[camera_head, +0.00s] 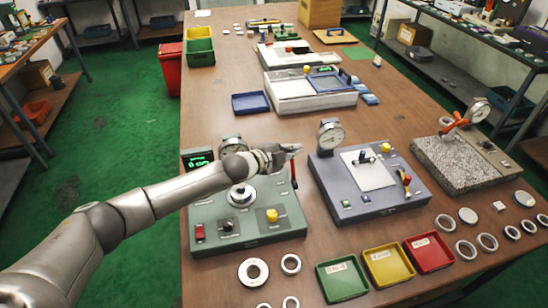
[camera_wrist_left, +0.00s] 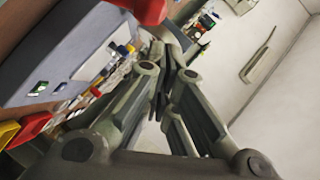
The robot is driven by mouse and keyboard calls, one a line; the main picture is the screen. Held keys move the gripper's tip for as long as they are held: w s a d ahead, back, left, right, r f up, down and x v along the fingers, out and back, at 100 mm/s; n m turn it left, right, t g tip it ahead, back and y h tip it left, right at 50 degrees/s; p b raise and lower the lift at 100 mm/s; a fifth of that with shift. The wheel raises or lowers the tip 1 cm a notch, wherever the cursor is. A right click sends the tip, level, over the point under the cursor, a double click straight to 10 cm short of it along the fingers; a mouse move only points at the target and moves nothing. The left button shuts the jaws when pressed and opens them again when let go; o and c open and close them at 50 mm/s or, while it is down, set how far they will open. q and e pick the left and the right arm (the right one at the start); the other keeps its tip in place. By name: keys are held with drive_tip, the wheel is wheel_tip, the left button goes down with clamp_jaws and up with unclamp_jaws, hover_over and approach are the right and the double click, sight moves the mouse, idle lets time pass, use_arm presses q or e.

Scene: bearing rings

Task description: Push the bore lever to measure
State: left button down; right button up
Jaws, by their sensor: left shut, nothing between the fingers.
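The green-grey bore gauge (camera_head: 250,228) stands on the near left of the table, with a lit green display, a dial partly behind my arm and a metal ring (camera_head: 240,195) on it. A red lever (camera_head: 293,172) rises at its right edge. My left gripper (camera_head: 296,149) is shut and empty, at the top of this lever. I cannot tell whether they touch. In the left wrist view the shut fingers (camera_wrist_left: 168,65) show close up, with a red piece, probably the lever grip (camera_wrist_left: 145,10), just above them. My right gripper is in neither view.
A blue-grey gauge station (camera_head: 370,200) with a dial stands just right of the gripper. A granite stand (camera_head: 460,165) is further right. Green, yellow and red trays (camera_head: 342,281) and several loose rings (camera_head: 253,271) lie along the front.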

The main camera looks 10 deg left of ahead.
use_arm(q)
drive_tip(key=r+b+v, duration=0.1)
drive_tip(key=b+v, duration=0.1)
drive_tip(key=v, duration=0.9)
drive_tip(key=shift+w+d+r, duration=0.2)
drive_tip(key=shift+r, duration=0.15)
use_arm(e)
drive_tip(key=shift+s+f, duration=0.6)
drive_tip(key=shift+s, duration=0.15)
